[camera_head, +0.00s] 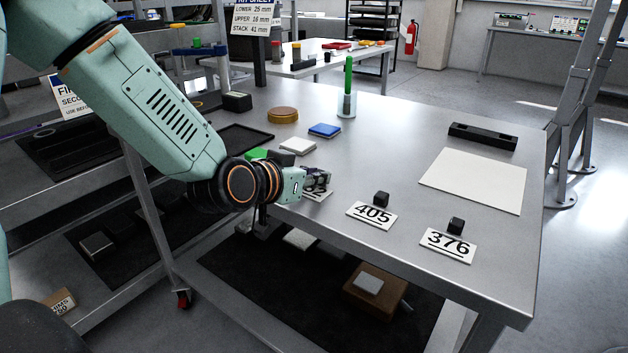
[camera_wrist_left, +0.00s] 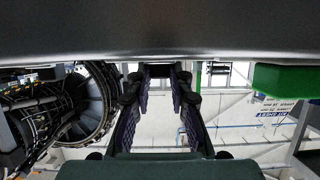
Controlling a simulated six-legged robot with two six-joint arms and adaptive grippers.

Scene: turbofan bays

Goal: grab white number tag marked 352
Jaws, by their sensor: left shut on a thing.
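A white number tag (camera_head: 318,196) lies on the grey table at its near edge, mostly covered by my left gripper (camera_head: 322,179); its number is largely hidden. My left gripper is shut on this tag's small dark knob, which shows as a dark block between the padded fingers in the left wrist view (camera_wrist_left: 159,72). Two other white tags lie to its right, one marked 405 (camera_head: 371,216) and one marked 376 (camera_head: 448,246), each with a black knob. My right gripper is not in view.
A green block (camera_wrist_left: 285,81) sits close beside my left gripper.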

